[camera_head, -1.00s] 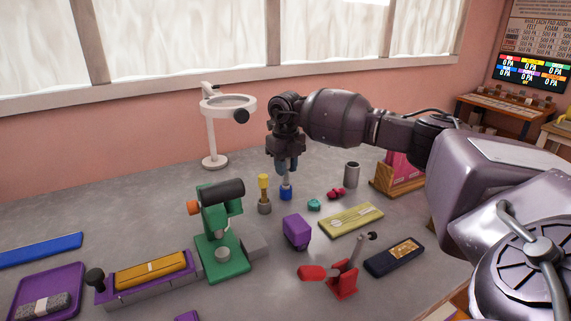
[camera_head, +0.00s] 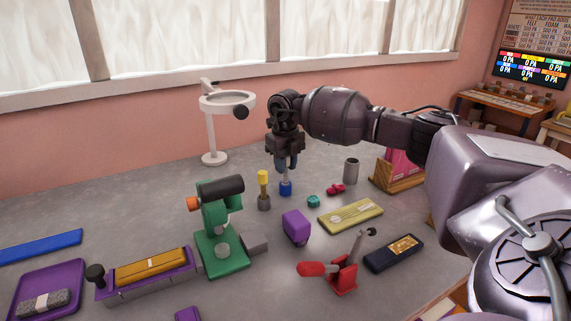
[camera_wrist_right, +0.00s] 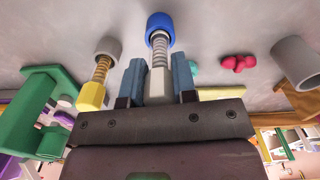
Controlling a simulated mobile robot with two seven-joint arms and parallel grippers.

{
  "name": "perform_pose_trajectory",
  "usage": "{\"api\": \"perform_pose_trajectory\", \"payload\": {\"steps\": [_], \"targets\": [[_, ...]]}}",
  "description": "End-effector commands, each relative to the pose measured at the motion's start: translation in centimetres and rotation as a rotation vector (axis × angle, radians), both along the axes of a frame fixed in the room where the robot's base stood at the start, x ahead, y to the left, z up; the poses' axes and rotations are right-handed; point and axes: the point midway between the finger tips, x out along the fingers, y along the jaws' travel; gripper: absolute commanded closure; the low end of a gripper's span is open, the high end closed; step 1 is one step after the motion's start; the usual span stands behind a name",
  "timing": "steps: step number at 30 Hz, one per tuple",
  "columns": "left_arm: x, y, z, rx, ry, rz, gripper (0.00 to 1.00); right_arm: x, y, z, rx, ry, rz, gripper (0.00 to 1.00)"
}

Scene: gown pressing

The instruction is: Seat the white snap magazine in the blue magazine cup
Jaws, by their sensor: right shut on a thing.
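My right gripper (camera_head: 287,163) points down and is shut on the white snap magazine (camera_wrist_right: 158,84), which stands upright between the blue-grey fingers. The magazine's lower shaft also shows in the head view (camera_head: 285,176). The blue magazine cup (camera_head: 285,188) stands on the grey table directly below the gripper. In the wrist view the magazine's coiled shaft reaches the mouth of the blue cup (camera_wrist_right: 160,30). The lower end seems to be at or inside the mouth; how deep I cannot tell. My left gripper is not in view.
Close left of the blue cup, a yellow magazine (camera_head: 263,178) stands in a grey cup (camera_head: 264,203). A green press (camera_head: 221,245), a purple block (camera_head: 295,227), a teal piece (camera_head: 313,201), pink pieces (camera_head: 336,189) and a grey cylinder (camera_head: 351,171) stand around on the table.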

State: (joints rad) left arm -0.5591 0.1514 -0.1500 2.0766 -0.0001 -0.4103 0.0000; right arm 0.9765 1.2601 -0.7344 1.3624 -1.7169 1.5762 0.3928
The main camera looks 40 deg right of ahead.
Motion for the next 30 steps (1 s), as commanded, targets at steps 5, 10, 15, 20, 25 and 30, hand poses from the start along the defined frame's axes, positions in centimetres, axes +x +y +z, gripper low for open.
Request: {"api": "perform_pose_trajectory", "payload": {"steps": [5, 10, 15, 20, 25, 30], "targets": [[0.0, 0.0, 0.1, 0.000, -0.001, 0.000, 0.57, 0.0, 0.0, 0.1, 0.000, 0.000, 0.000, 0.99], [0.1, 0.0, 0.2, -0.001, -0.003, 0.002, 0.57, 0.0, 0.0, 0.0, 0.000, 0.000, 0.000, 0.99], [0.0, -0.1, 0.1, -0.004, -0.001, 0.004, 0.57, 0.0, 0.0, -0.4, 0.000, 0.001, 0.000, 0.99], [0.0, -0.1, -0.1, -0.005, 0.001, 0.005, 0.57, 0.0, 0.0, -0.9, 0.000, 0.001, 0.000, 0.99], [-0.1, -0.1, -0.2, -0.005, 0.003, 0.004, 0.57, 0.0, 0.0, -1.4, -0.001, 0.002, 0.000, 0.99], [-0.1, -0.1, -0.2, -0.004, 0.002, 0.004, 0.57, 0.0, 0.0, -1.3, 0.000, 0.000, 0.000, 0.99]]}}
